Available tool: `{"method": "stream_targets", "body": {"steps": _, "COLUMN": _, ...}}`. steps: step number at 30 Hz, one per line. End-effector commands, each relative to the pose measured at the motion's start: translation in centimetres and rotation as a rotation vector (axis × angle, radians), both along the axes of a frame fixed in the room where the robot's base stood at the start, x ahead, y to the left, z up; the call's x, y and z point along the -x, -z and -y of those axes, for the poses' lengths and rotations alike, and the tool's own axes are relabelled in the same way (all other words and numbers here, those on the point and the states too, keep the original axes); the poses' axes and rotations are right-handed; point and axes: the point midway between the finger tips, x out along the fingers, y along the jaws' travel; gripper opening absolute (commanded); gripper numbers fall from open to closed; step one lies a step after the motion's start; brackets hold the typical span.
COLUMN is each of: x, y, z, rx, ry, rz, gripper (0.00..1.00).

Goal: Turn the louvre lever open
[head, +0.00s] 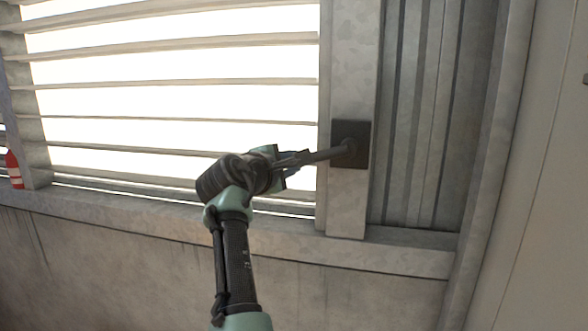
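The louvre lever (325,154) is a dark rod on a square black plate (358,130), fixed to a grey metal post. It points left and slightly down from its pivot. My gripper (292,162) is at the lever's left end, with its dark fingers overlapping the rod. The hand and fingers hide the lever's tip, and I cannot tell whether the fingers are closed on it. The louvre slats (180,83) run nearly level across the bright opening to the left, with wide bright gaps between them.
The grey post (347,205) stands right beside the lever. A concrete ledge (400,256) runs below the louvres. Corrugated metal (425,110) and a pale panel (550,200) lie to the right. A red and white bottle-like object (14,170) is at the far left.

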Motion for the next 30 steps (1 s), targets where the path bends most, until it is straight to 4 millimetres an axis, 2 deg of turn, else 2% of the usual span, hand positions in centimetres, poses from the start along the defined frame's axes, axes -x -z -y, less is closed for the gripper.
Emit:
{"method": "stream_targets", "body": {"steps": 3, "x": 0.00, "y": -0.59, "z": -0.15, "rx": -0.025, "ry": -0.001, "rz": 0.010, "gripper": 0.00}}
{"method": "stream_targets", "body": {"steps": 17, "x": -0.01, "y": -0.88, "z": -0.18, "rx": -0.039, "ry": -0.002, "rz": 0.016, "gripper": 0.00}}
{"method": "stream_targets", "body": {"steps": 18, "x": -0.02, "y": -0.90, "z": -0.19, "rx": -0.039, "ry": -0.002, "rz": 0.016, "gripper": 0.29}}
{"method": "stream_targets", "body": {"steps": 23, "x": -0.01, "y": -0.80, "z": -0.16, "rx": -0.037, "ry": -0.002, "rz": 0.015, "gripper": 0.57}}
{"method": "stream_targets", "body": {"steps": 30, "x": -0.01, "y": -0.58, "z": -0.12, "rx": -0.036, "ry": -0.001, "rz": 0.011, "gripper": 0.57}}
